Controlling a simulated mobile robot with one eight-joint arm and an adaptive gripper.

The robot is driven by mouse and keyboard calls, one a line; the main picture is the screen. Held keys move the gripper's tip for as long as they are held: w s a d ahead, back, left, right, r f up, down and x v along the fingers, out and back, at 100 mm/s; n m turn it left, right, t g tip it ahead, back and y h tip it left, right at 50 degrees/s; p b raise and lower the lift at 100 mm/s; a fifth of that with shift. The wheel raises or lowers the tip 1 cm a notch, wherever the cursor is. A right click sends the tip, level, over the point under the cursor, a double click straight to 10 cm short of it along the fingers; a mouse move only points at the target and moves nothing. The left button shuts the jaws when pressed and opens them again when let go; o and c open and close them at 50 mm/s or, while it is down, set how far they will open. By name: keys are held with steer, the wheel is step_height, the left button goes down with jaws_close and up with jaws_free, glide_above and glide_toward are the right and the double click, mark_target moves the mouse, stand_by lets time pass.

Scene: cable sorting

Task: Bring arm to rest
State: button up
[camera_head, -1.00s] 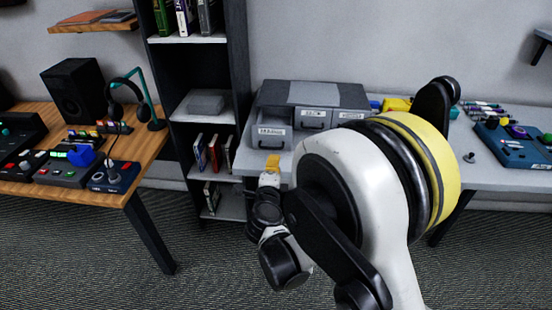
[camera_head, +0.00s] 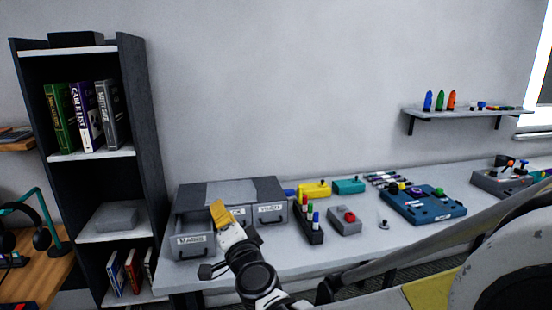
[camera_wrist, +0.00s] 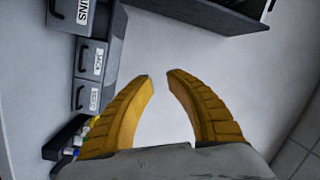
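My gripper (camera_head: 219,212) has yellow fingers and is in front of the grey drawer unit (camera_head: 245,188) in the head view, covering part of its front. In the wrist view my gripper (camera_wrist: 160,75) has its two fingers apart, with only the pale background between them. The drawer unit has labelled drawers; the left one (camera_head: 192,246) sticks out farther than the others. The wrist view shows drawers labelled JACK (camera_wrist: 89,61) and VIDEO (camera_wrist: 86,95) at the left. My arm covers the lower right of the head view.
A dark bookcase (camera_head: 143,150) stands left of the grey table (camera_head: 290,262). On the table are a black holder with coloured pieces (camera_head: 309,224), a grey box with a red button (camera_head: 345,220) and a blue panel (camera_head: 424,206). A wall shelf (camera_head: 468,112) hangs at the right.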

steer(key=s+d+r+n+g+y, duration=0.1)
steer(key=s+d+r+n+g, duration=0.1)
steer(key=s+d+r+n, duration=0.3)
steer(key=s+d+f+n+g+h, duration=0.1)
steer(key=s+d+f+g+h, duration=0.1)
steer(key=s+d+f, duration=0.3)
steer(key=s+d+f+g+h, duration=0.3)
steer(key=s+d, duration=0.5)
steer(key=d, duration=0.5)
steer(key=s+d+f+n+g+h, duration=0.1)
steer(key=s+d+f+g+h, duration=0.1)
steer(key=s+d+f, duration=0.5)
steer(key=d+h, duration=0.1)
steer(key=d, duration=0.1)
steer(key=shift+s+d+f+n+g+h, duration=0.2)
steer(key=shift+d+f+n+g+h, duration=0.1)
steer(key=shift+d+h, duration=0.1)
steer(key=shift+a, duration=0.1)
